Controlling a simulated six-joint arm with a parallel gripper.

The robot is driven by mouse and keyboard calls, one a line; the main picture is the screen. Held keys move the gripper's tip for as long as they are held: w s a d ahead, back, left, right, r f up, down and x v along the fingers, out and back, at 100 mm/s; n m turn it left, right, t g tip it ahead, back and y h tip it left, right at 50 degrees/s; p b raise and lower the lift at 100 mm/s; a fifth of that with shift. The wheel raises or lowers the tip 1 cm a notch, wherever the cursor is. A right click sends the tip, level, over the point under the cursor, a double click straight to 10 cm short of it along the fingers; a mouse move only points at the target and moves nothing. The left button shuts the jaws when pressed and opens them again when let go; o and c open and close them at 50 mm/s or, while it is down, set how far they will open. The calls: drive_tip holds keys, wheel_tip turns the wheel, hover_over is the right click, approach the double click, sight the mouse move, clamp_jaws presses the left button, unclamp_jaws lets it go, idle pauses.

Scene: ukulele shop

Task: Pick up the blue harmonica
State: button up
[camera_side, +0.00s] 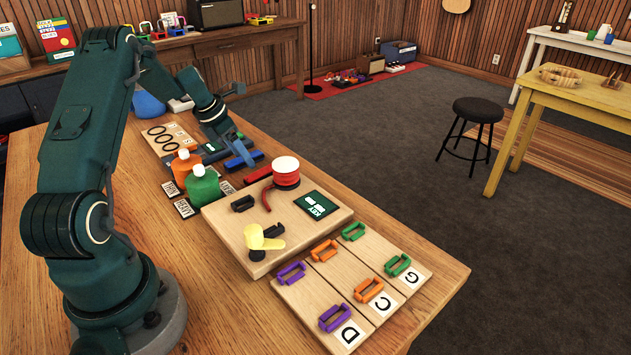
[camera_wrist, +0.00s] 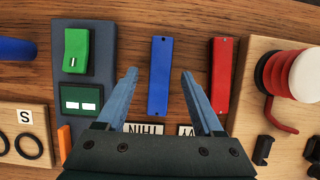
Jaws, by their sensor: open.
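The blue harmonica (camera_wrist: 160,76) lies flat on the wooden table, seen in the wrist view upright between and just beyond my fingertips. In the side view the blue harmonica (camera_side: 244,158) is partly behind my gripper. My gripper (camera_wrist: 158,75) is open and empty, with one blue finger on each side of the harmonica and not touching it as far as I can tell. In the side view my gripper (camera_side: 238,150) points down over the harmonica. A red harmonica (camera_wrist: 222,76) lies to the right, close to my right finger.
A dark tray (camera_wrist: 100,40) with a green block (camera_wrist: 76,50) lies left of the blue harmonica. A wooden board with a red-and-white spool (camera_wrist: 292,75) stands to the right. Orange (camera_side: 182,168) and green (camera_side: 203,187) bottles stand near my gripper in the side view.

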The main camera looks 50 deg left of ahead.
drive_tip(key=shift+f, duration=0.2)
idle(0.4)
drive_tip(key=shift+c, duration=0.6)
clamp_jaws()
